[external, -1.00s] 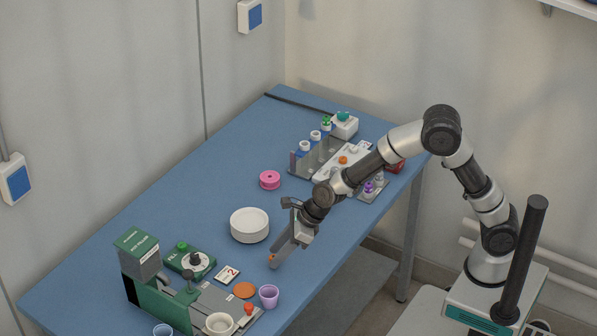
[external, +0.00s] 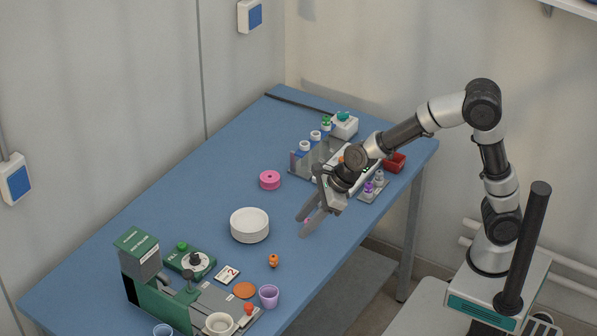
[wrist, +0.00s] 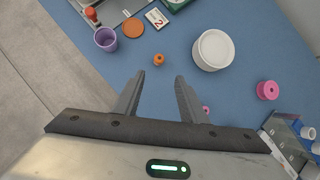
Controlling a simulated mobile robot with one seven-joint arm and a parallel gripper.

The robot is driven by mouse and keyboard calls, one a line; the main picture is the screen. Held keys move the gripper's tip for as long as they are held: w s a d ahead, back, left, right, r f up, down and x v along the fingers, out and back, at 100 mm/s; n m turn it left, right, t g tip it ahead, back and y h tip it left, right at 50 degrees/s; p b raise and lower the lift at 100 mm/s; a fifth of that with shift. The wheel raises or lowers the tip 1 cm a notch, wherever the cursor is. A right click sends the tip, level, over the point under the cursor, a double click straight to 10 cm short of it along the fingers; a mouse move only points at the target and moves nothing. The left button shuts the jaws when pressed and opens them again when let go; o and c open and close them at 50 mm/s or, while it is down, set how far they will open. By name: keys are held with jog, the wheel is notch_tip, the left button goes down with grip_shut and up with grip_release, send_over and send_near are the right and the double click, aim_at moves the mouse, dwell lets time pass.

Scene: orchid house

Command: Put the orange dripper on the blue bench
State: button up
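The orange dripper (external: 273,260) stands on the blue bench (external: 200,215), to the right of the white round dish and apart from other things. It also shows in the wrist view (wrist: 158,58), beyond my fingertips. My gripper (external: 304,226) is open and empty, raised over the bench up and to the right of the dripper. Its two spread fingers also show in the wrist view (wrist: 158,77), with nothing between them.
A white round dish (external: 249,226) and a pink spool (external: 270,180) stand on the bench. A green machine (external: 150,285), a purple cup (external: 268,296) and an orange disc (external: 244,290) are at the near end. A tube rack (external: 300,165) and red box (external: 395,163) are at the far end.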

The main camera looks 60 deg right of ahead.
jog(key=s+d+r+n, duration=1)
jog(key=d+n, duration=0.2)
jog(key=n, duration=0.2)
jog(key=s+d+r+n+h, duration=0.1)
jog(key=s+d+n+h, duration=0.2)
jog(key=s+d+n, duration=0.6)
jog(key=s+n, duration=0.4)
jog(key=shift+d+r+n+h, duration=0.15)
jog(key=shift+d+n+h, duration=0.15)
jog(key=shift+d+h, duration=0.1)
